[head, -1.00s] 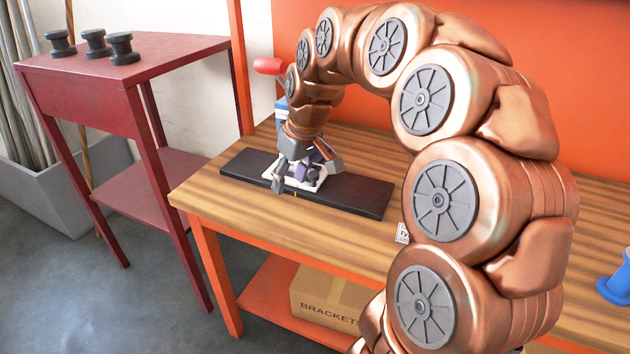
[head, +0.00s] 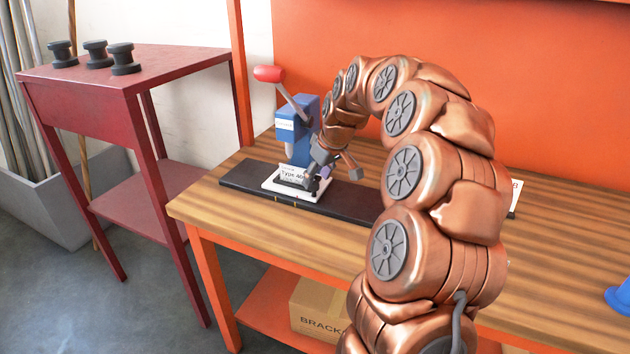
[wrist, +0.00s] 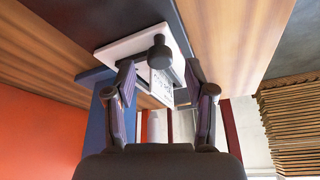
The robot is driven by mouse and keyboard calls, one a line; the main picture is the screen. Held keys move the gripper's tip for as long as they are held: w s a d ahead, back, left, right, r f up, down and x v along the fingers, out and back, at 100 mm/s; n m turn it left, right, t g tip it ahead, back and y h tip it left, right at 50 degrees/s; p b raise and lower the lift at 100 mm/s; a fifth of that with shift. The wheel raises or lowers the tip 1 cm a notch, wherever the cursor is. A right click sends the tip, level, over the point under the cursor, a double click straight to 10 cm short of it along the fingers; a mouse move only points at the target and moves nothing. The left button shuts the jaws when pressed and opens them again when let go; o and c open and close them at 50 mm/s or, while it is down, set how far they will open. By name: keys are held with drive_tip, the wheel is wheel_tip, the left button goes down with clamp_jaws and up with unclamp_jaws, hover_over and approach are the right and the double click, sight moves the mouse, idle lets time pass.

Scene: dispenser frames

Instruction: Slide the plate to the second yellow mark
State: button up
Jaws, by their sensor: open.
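The white plate (head: 270,187) lies on a long black rail (head: 235,183) on the wooden table. It carries a dark frame, a printed label and a dark knob. In the wrist view the knob (wrist: 160,53) stands up from the plate (wrist: 115,47), just beyond and between the fingertips. My gripper (head: 332,176) is over the right part of the plate, its fingers apart, with nothing held between them. In the wrist view my gripper (wrist: 160,82) is open.
A blue lever press (head: 306,135) with a red handle stands behind the plate. My arm covers the rail's right part. A blue object (head: 620,300) is at the table's right edge. A red side table (head: 165,62) with black spools stands left.

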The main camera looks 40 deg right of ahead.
drive_tip(key=shift+x, duration=1.25)
drive_tip(key=shift+c, duration=0.4)
clamp_jaws()
